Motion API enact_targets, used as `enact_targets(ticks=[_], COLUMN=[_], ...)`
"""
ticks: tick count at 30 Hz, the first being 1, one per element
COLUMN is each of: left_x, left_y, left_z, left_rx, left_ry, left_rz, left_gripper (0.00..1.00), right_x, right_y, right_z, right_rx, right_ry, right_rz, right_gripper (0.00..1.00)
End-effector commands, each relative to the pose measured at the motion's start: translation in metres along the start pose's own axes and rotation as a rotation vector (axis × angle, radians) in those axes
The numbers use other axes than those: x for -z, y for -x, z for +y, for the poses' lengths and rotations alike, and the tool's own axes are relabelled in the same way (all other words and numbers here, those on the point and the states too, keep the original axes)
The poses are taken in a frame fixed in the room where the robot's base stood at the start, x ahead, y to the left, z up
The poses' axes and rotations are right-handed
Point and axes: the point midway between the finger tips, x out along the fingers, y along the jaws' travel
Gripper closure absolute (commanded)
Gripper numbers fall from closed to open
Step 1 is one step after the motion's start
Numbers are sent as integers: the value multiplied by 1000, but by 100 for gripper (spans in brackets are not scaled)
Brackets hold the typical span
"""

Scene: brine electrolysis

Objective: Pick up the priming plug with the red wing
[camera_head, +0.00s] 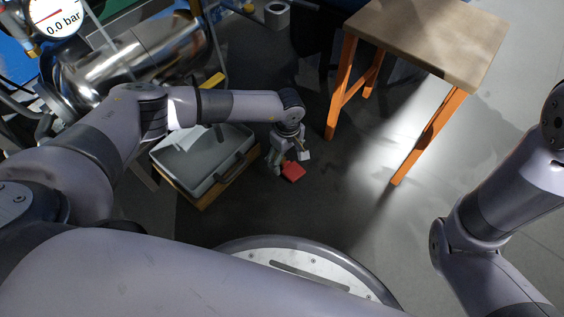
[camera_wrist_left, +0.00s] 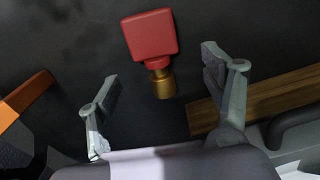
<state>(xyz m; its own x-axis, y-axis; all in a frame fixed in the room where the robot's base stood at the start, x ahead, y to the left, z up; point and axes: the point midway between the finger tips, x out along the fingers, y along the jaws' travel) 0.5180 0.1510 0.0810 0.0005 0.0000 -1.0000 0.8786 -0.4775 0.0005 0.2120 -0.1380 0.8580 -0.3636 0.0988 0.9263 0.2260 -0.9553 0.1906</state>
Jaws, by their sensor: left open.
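The priming plug (camera_wrist_left: 150,38) has a flat red wing and a short brass body below it. In the left wrist view it is at the upper middle, ahead of and between my open fingers. In the head view its red wing (camera_head: 293,171) shows low over the dark floor, beside the fingertips. My left gripper (camera_head: 290,163) is open and empty; its two fingers also show in the left wrist view (camera_wrist_left: 160,82), apart from the plug. My right arm shows at the right of the head view, but its gripper is out of frame.
A grey case (camera_head: 203,160) sits on a wooden base left of my left gripper. A wooden-topped table (camera_head: 430,40) with orange legs stands at the upper right. A shiny metal vessel (camera_head: 130,50) and a pressure gauge (camera_head: 56,17) are at the upper left. Floor right of the plug is clear.

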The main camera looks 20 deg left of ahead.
Motion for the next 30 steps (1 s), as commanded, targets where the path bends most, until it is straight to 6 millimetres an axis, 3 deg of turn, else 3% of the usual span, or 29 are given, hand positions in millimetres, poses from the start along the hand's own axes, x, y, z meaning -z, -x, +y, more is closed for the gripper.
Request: enact_targets(ticks=[12, 21, 30], left_x=[-8, -8, -8], left_y=[-48, -49, -49], left_z=[5, 5, 5], left_rx=[0, 0, 0], left_ry=[1, 1, 0], left_rz=[0, 0, 0], left_gripper=[27, 27, 47], right_x=[16, 15, 15], right_y=[45, 45, 45], right_z=[-10, -9, -9], right_rx=[1, 1, 1], right_ry=[0, 0, 0], right_rz=[0, -1, -1], right_gripper=[100, 100, 100])
